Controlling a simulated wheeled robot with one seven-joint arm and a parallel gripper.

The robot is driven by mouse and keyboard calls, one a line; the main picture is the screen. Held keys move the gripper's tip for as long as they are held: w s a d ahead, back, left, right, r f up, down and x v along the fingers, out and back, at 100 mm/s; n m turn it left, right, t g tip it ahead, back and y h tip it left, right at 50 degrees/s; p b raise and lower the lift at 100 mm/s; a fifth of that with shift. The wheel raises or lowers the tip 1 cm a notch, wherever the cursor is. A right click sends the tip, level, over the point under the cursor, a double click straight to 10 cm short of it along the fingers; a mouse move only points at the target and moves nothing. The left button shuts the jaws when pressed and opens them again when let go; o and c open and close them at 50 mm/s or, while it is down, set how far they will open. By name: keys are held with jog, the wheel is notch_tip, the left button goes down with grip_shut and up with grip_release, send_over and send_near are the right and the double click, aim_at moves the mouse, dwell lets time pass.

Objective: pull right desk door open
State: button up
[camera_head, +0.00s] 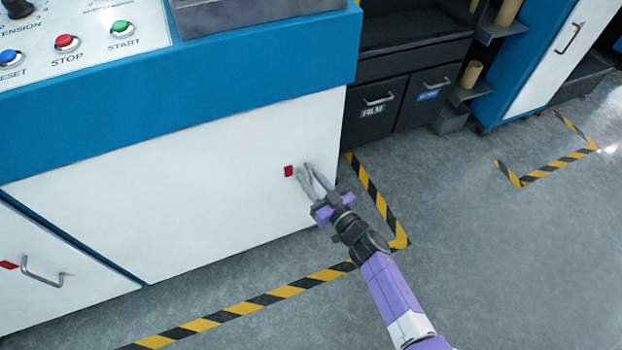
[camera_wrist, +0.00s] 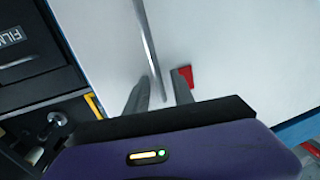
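The right desk door (camera_head: 200,190) is the wide white panel under the blue console; it looks shut. It also fills most of the wrist view (camera_wrist: 230,50). A red mark (camera_head: 288,171) sits near its right end and shows in the wrist view (camera_wrist: 186,76). The door's slim silver handle (camera_wrist: 149,45) runs between my gripper's fingers in the wrist view. My gripper (camera_head: 307,171) is at the door's right end, its two fingers apart, one on each side of the handle. Gaps seem to show beside the bar. In the head view the gripper mostly hides the handle.
A left white door (camera_head: 60,295) with its own handle is at lower left. Dark cabinets (camera_head: 400,105) labelled FILM stand behind. Console buttons (camera_head: 67,43) are at upper left. Striped tape (camera_head: 260,300) borders open grey floor (camera_head: 500,260) at right.

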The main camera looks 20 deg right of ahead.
grip_shut()
dwell(1.2)
